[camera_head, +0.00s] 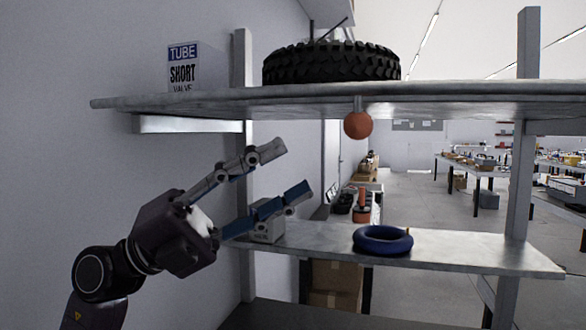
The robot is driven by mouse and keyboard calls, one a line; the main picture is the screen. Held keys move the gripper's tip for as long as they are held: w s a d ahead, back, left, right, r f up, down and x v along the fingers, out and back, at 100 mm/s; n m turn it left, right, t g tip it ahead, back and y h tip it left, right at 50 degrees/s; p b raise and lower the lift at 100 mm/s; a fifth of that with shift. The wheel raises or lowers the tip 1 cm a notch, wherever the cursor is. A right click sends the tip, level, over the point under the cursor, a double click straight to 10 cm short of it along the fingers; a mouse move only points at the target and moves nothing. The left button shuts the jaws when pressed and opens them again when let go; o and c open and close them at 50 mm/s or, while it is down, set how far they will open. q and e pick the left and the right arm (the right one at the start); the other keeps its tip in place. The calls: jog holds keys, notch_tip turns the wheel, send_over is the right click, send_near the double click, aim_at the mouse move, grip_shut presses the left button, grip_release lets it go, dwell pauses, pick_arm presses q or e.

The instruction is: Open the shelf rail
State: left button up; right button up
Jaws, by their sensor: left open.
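A grey shelf unit stands in front of me, with an upper board (440,98) and a lower board (470,250) between grey posts. An orange ball-shaped knob (358,125) hangs on a short stem below the front of the upper board. I cannot tell whether it belongs to a rail. My left gripper (294,170) is open and empty, with its fingers pointing right. In the picture it is left of the knob and lower, apart from it, between the two boards. My right gripper is not in view.
A black tyre (331,62) and a white TUBE box (190,67) are on the upper board. A blue ring (382,240) and a small grey box (267,232) are on the lower board. A grey post (520,180) stands at the right.

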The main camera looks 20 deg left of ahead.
pick_arm(q)
jog(key=v, duration=0.5)
jog(key=shift+a+f, duration=0.1)
jog(key=shift+a, duration=0.2)
jog(key=x, duration=0.8)
dwell(0.4)
